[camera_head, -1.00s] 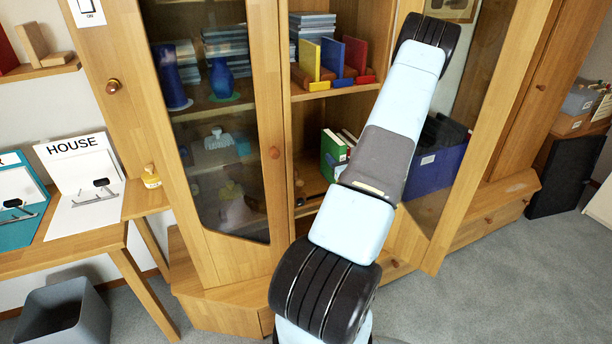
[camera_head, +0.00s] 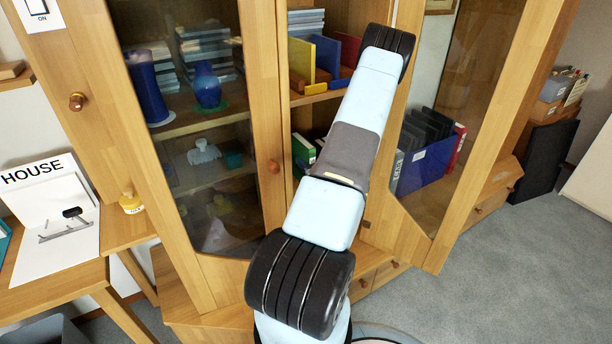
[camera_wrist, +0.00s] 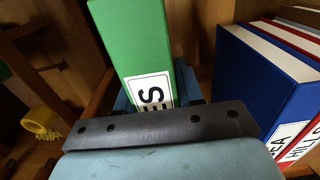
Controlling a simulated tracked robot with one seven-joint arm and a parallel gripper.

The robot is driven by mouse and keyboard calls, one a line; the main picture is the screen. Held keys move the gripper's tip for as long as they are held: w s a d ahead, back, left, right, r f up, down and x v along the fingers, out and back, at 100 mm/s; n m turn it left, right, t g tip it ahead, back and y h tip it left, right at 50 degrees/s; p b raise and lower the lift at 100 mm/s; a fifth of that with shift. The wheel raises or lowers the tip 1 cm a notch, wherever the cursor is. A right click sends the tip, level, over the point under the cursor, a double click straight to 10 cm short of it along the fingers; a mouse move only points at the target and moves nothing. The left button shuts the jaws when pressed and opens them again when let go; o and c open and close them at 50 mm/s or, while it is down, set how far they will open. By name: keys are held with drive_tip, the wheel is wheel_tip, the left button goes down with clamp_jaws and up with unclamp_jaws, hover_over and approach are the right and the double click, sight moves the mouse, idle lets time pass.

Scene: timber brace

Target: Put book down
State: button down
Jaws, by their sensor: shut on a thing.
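In the wrist view a green book (camera_wrist: 143,38) with a white label on its lower end stands between the fingers of my gripper (camera_wrist: 155,92). The gripper is shut on it. The label is partly hidden by the gripper's dark front bar. In the head view a green book (camera_head: 302,150) shows on the middle shelf beside my arm. I cannot tell for sure that it is the held one. My arm hides the gripper in that view.
In the wrist view a blue book (camera_wrist: 262,75) and white and red ones stand right of the green book, apart from it. A yellow object (camera_wrist: 42,123) lies at left. In the head view, a glass door (camera_head: 200,130) is left of the shelves and a blue box (camera_head: 425,168) right.

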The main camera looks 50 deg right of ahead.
drive_tip(key=shift+f, duration=2.75)
drive_tip(key=c, duration=0.7)
unclamp_jaws()
drive_tip(key=shift+s, duration=0.15)
drive_tip(key=v, duration=1.2)
drive_tip(key=shift+r, duration=0.1)
